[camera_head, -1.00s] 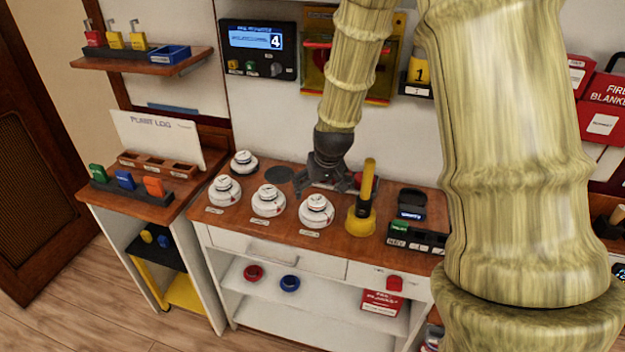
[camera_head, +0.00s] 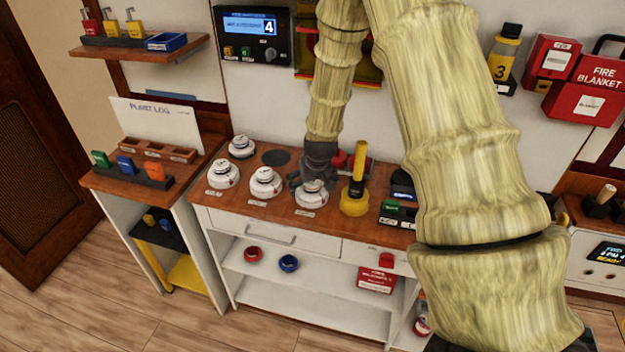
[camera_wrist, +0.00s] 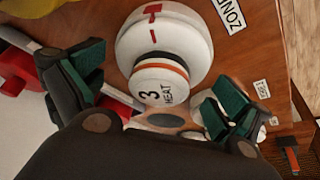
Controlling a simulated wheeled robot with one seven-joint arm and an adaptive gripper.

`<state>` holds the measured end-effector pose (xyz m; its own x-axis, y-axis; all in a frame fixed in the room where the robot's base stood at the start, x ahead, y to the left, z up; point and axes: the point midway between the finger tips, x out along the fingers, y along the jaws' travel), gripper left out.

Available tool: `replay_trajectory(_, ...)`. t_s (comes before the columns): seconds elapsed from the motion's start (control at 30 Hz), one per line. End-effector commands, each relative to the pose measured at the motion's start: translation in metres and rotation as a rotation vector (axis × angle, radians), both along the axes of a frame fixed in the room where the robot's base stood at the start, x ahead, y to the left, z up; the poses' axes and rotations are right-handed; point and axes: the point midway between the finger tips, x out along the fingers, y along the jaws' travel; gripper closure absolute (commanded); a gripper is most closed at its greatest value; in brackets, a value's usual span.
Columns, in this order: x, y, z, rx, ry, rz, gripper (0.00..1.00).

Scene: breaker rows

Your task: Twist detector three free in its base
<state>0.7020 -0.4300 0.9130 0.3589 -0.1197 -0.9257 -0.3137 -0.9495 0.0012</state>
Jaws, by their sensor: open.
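Detector three (camera_wrist: 160,82) is a white round head with an orange ring, marked "3 HEAT". It sits in its wider white base (camera_wrist: 165,38), which has red marks, in the wrist view. In the head view detector three (camera_head: 312,190) is the rightmost of the front row on the wooden counter. My gripper (camera_wrist: 150,100) is open, with one green-padded finger on each side of the detector head. A gap shows between the pads and the head, so I see no grip on it. In the head view my gripper (camera_head: 308,178) is right over the detector, partly hiding it.
Two similar detectors (camera_head: 265,182) (camera_head: 222,174) stand to the left, another (camera_head: 242,147) behind them. A yellow-handled tool (camera_head: 356,185) stands close on the right. A dark round disc (camera_head: 276,158) lies behind. A dark tray with a green item (camera_head: 397,210) is further right.

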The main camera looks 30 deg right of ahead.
Motion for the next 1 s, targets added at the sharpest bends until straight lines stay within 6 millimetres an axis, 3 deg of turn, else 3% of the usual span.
replay_trajectory(0.33,0.0011,-0.0004,-0.0016,0.000,-0.001,0.000,0.00)
replay_trajectory(0.57,0.0009,-0.0004,-0.0016,0.000,-0.001,0.000,0.40)
replay_trajectory(0.83,0.0005,-0.0006,-0.0020,0.002,-0.001,0.017,0.42)
replay_trajectory(1.0,0.0005,-0.0012,-0.0021,0.005,-0.002,0.133,0.42)
